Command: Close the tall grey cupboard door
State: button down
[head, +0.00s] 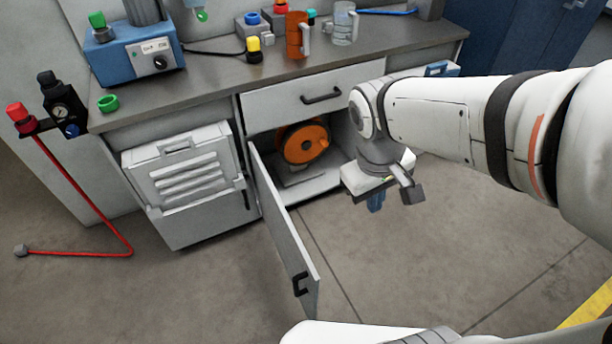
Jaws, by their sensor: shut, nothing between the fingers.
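A grey cupboard door (284,228) stands open under the bench. It is hinged on its left side, swung out toward me, with a black handle (300,284) near its free end. The open cupboard (318,183) behind it holds an orange reel (303,142). My gripper (376,203) points down to the right of the door, in front of the bench, with a clear gap between them. Its small blue fingers look shut and empty. My wrist and arm hide the right part of the cupboard front.
A closed drawer (290,103) sits above the opening. A white louvred unit (185,180) is left of the door. The bench top (215,75) carries a blue device (140,55), an orange mug (297,36) and a clear mug (343,25). A red hose (85,194) lies left. Floor right of the door is free.

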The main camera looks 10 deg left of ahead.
jog(key=a+f+n+h+b, duration=0.4)
jog(key=a+f+n+b, duration=0.8)
jog(key=f, duration=0.5)
jog(key=n+t+h+b, duration=0.2)
jog(key=n+t+b, duration=0.2)
jog(key=n+b, duration=0.25)
send_near(304, 267)
jog(key=shift+m, duration=0.45)
jog(key=shift+b+x, duration=2.6)
jog(key=shift+b, duration=0.55)
jog(key=shift+d+r, duration=0.15)
jog(key=shift+d, duration=0.05)
